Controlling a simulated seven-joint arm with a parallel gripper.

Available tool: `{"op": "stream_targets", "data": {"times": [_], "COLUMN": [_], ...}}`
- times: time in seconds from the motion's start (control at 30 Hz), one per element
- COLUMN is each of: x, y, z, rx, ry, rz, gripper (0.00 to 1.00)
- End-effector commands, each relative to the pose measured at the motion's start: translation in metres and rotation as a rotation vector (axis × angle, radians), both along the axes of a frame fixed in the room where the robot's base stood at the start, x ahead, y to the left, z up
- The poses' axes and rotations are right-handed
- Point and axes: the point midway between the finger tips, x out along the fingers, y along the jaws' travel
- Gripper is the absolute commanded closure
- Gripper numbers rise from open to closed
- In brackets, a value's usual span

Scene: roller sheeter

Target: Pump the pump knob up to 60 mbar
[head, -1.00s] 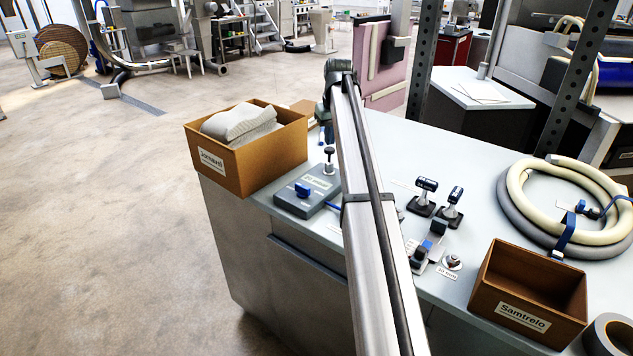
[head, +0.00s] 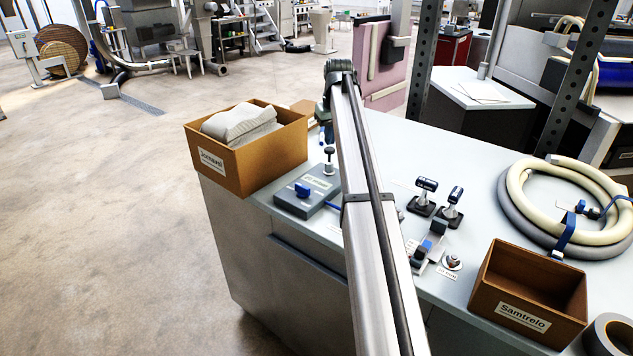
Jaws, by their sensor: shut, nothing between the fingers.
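A small black-topped knob on a short metal post (head: 329,152), which looks like the pump knob, stands upright at the left end of the grey bench top. My gripper (head: 326,138) is just above it, pointing down, shut and empty. My own arm hides part of the gripper, and I cannot tell whether the fingertips touch the knob. A flat grey box (head: 301,203) with a blue lever and a pale label sits in front of the knob. The label is too small to read, and no pressure reading is legible.
A brown box (head: 262,170) with grey material stands left of the knob. Two black-handled fixtures (head: 423,200) and a clamp-like block (head: 430,245) stand right of my arm. An open brown bin (head: 500,290) and a coiled hose (head: 510,225) lie farther right.

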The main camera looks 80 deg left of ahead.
Motion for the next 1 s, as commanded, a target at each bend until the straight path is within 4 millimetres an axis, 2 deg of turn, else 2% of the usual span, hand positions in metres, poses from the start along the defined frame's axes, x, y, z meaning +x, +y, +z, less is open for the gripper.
{"op": "stream_targets", "data": {"times": [0.57, 1.0], "x": [0.000, 0.000], "y": [0.000, 0.000], "z": [0.000, -0.012], "rx": [0.000, 0.000], "ry": [0.000, 0.000], "rz": [0.000, 0.000], "gripper": [1.00, 1.00]}}
